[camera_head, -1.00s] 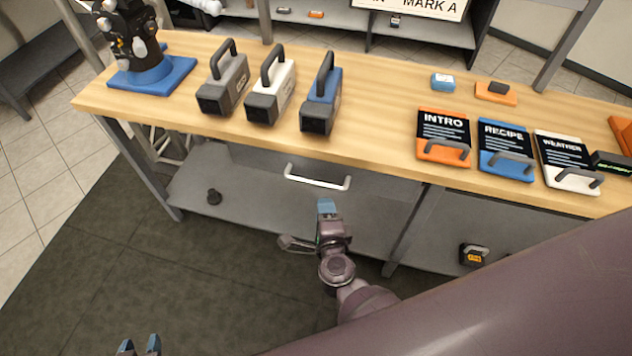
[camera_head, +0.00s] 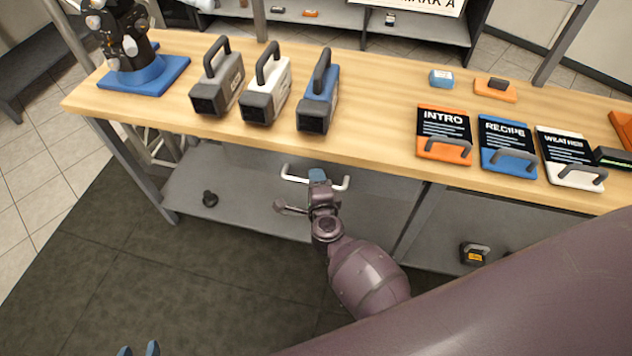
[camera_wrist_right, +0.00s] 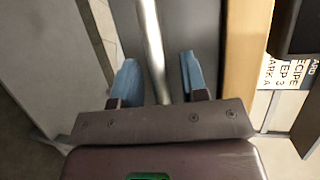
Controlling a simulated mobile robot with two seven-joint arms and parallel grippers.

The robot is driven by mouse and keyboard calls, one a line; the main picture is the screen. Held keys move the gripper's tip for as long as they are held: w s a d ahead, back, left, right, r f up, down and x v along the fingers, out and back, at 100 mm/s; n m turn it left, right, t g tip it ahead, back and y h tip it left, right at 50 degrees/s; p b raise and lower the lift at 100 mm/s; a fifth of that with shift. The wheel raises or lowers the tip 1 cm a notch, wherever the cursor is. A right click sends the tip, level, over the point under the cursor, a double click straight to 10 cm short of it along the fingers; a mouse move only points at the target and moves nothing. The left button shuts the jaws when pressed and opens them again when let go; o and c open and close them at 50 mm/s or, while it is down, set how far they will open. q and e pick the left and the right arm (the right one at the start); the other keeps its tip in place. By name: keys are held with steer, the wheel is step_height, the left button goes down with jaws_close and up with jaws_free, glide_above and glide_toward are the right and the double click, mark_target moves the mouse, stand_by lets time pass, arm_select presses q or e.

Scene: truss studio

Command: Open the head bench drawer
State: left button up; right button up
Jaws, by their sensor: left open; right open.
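The bench drawer has a pale bar handle (camera_head: 297,179) on its grey front, just under the wooden top. My right gripper (camera_head: 318,176) is at the handle and covers part of it in the head view. In the right wrist view the handle bar (camera_wrist_right: 153,45) runs between the two blue fingertips of my right gripper (camera_wrist_right: 158,80). The fingers are open, with gaps on both sides of the bar. The drawer front sits under the bench edge and looks shut.
The bench top (camera_head: 375,110) bears several handled cases, among them a blue one (camera_head: 318,105), and handled cards such as the INTRO card (camera_head: 443,135). A black robot model (camera_head: 125,40) stands at the left. A lower shelf (camera_head: 245,205) lies under the drawer. Floor in front is clear.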

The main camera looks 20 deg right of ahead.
arm_select(q)
steer(key=shift+s, duration=0.1)
arm_select(e)
jaws_close()
arm_select(q)
steer(key=shift+s+f, duration=0.1)
